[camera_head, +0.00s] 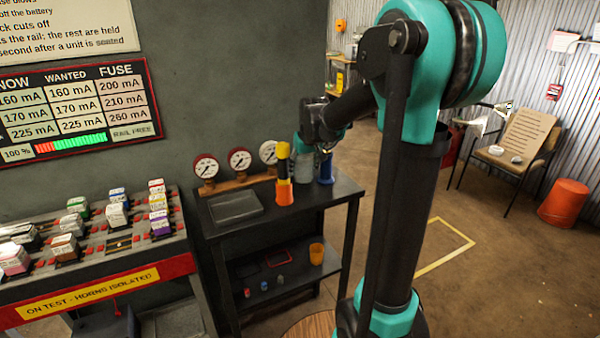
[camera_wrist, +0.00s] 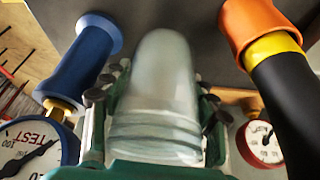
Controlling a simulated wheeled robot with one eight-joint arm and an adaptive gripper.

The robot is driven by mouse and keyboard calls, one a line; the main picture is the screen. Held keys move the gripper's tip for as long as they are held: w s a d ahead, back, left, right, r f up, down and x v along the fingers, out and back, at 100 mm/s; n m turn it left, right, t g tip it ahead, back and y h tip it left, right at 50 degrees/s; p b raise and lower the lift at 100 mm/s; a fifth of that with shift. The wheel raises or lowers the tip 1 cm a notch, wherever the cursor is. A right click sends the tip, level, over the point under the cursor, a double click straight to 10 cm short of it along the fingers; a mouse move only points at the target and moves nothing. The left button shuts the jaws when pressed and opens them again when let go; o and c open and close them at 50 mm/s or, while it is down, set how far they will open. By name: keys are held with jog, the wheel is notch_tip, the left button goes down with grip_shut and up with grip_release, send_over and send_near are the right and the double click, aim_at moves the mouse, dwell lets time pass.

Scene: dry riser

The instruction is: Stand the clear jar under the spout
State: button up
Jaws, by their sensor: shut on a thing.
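The clear jar (camera_wrist: 158,95) is between the two fingers of my gripper (camera_wrist: 158,110) in the wrist view, with its threaded neck toward the palm. My gripper is shut on it. In the head view the jar (camera_head: 304,167) is a pale shape over the back right of the black table (camera_head: 325,195), partly hidden by my gripper (camera_head: 310,148). I cannot tell whether its base touches the tabletop. I cannot make out a spout for certain.
A blue flared piece (camera_wrist: 75,62) is close on the jar's left in the wrist view. An orange cone-like piece (camera_head: 284,191) with a yellow top stands on its other side. Gauges (camera_head: 239,160) line the table's back. A flat grey tray (camera_head: 235,207) lies at left.

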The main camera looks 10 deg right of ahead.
jog(key=shift+w+a, duration=0.15)
jog(key=shift+w, duration=0.65)
jog(key=shift+w+a, duration=0.1)
jog(key=shift+w, duration=0.65)
jog(key=shift+w+f, duration=0.2)
notch_tip(320, 180, down, 3)
jog(key=shift+f, duration=0.1)
jog(key=o, duration=1.6)
